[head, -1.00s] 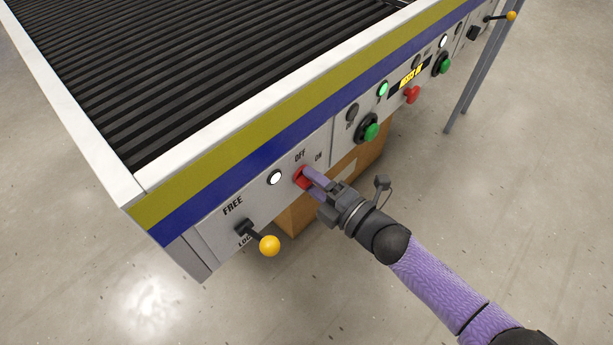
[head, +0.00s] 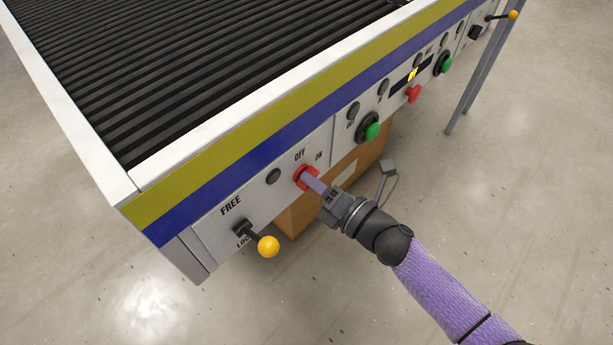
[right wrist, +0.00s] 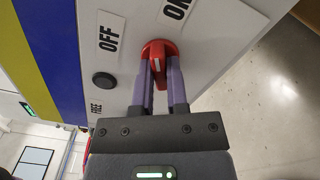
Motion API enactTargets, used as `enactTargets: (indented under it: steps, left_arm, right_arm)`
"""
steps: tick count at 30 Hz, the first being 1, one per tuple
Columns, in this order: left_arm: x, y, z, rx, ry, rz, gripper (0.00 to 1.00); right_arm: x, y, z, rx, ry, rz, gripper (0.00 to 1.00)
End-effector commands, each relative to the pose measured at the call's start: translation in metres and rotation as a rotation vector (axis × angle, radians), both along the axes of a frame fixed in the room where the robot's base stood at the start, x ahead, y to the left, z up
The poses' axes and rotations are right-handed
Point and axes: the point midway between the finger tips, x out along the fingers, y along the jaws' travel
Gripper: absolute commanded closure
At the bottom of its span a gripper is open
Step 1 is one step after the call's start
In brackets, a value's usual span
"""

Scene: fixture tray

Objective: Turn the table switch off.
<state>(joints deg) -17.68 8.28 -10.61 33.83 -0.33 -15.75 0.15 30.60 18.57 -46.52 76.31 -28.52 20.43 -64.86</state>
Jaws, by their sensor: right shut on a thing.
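The table switch (head: 306,176) is a red rotary knob on the grey front panel, below the OFF label (head: 300,155) and left of the ON label. My right gripper (head: 317,186) is shut on its handle. The round indicator lamp (head: 273,176) left of the switch is dark, also in the right wrist view (right wrist: 104,81). My left gripper is not in view.
A yellow-ball lever (head: 268,246) sticks out left of the switch, by the FREE label. Green buttons (head: 372,131) and a red button (head: 413,93) protrude along the panel to the right. A cardboard box (head: 300,217) stands under the table. Open floor lies in front.

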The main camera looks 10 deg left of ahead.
Motion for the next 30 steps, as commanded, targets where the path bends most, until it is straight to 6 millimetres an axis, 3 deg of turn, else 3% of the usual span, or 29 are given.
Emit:
enactTargets:
  steps: [8,18,30]
  left_arm:
    - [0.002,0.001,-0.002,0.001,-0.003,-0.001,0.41]
    - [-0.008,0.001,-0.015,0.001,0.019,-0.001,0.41]
    - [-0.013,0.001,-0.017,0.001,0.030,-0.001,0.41]
  right_arm:
    - [-0.001,0.000,-0.002,-0.021,-0.025,0.000,1.00]
    - [-0.001,0.000,-0.003,-0.283,-0.384,0.000,1.00]
    - [-0.001,0.000,-0.003,-0.341,-0.462,0.000,1.00]
